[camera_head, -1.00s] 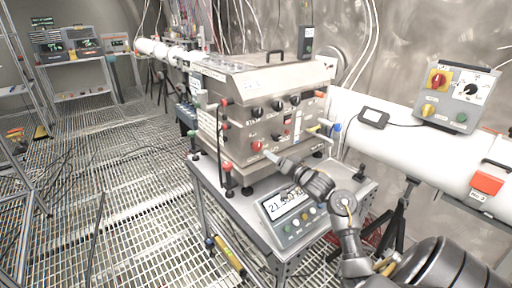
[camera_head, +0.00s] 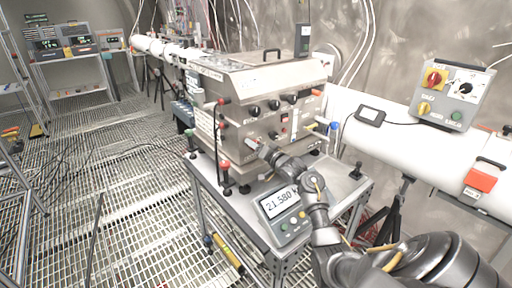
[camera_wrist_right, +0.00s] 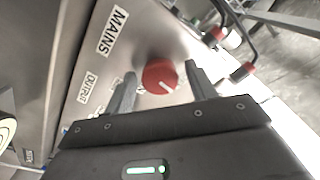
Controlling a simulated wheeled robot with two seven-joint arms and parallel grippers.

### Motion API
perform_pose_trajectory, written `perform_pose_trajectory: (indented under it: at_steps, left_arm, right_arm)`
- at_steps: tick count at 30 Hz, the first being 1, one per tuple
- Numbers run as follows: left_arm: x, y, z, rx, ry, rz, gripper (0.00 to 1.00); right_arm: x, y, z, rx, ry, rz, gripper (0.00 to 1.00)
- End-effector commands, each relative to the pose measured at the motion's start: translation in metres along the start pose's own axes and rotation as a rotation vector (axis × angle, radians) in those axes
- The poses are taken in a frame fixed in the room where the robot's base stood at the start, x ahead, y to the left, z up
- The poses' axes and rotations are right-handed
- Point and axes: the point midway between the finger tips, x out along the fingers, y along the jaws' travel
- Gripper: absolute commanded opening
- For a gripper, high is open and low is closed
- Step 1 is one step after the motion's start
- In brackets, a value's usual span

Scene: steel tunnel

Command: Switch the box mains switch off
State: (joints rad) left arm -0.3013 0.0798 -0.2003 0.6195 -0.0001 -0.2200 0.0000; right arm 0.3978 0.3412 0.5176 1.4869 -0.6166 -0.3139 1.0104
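The steel box (camera_head: 262,100) stands on a grey cart, with rows of black knobs on its front. In the right wrist view, a red rotary knob (camera_wrist_right: 160,76) with a white pointer line sits on the panel beside a label reading MAINS (camera_wrist_right: 113,31). My right gripper (camera_head: 257,148) is at the lower left of the box front and mostly hides this knob in the head view. In the wrist view my right gripper (camera_wrist_right: 162,85) is open, one finger on each side of the knob, with gaps visible. Whether the fingertips reach past its face is unclear. My left gripper is not in view.
Red-capped posts (camera_head: 225,166) stand left of the gripper. A grey control box (camera_head: 452,92) with a red-yellow switch rests on the white pipe at right.

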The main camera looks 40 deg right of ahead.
Motion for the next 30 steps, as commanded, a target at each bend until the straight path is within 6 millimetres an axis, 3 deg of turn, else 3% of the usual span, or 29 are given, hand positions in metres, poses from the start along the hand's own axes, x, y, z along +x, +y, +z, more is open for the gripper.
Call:
perform_pose_trajectory:
  at_steps: [1,9,17,23,24,28,30]
  left_arm:
    - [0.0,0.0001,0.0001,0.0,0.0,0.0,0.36]
    - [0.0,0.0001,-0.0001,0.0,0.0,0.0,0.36]
    - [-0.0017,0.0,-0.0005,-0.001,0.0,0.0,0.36]
    - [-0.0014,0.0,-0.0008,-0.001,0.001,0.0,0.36]
    - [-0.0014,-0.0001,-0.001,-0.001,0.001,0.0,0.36]
    - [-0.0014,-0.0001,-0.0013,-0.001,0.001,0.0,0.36]
    - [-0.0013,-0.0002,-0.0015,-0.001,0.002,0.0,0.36]
  right_arm:
    - [-0.0001,0.0,0.0002,0.0,0.0,0.0,0.49]
    - [-0.0001,0.0,0.0002,0.0,0.0,0.0,0.15]
    - [0.0001,-0.0002,-0.0004,-0.13,-0.001,0.0,0.15]
    - [0.0001,-0.0002,-0.0005,-0.132,0.0,0.0,0.15]
    - [0.0001,-0.0001,-0.0005,-0.132,0.0,0.0,0.4]
    - [0.0001,-0.0002,-0.0005,-0.131,0.0,-0.001,0.57]
    - [0.0001,-0.0002,-0.0004,-0.131,0.0,-0.001,0.59]
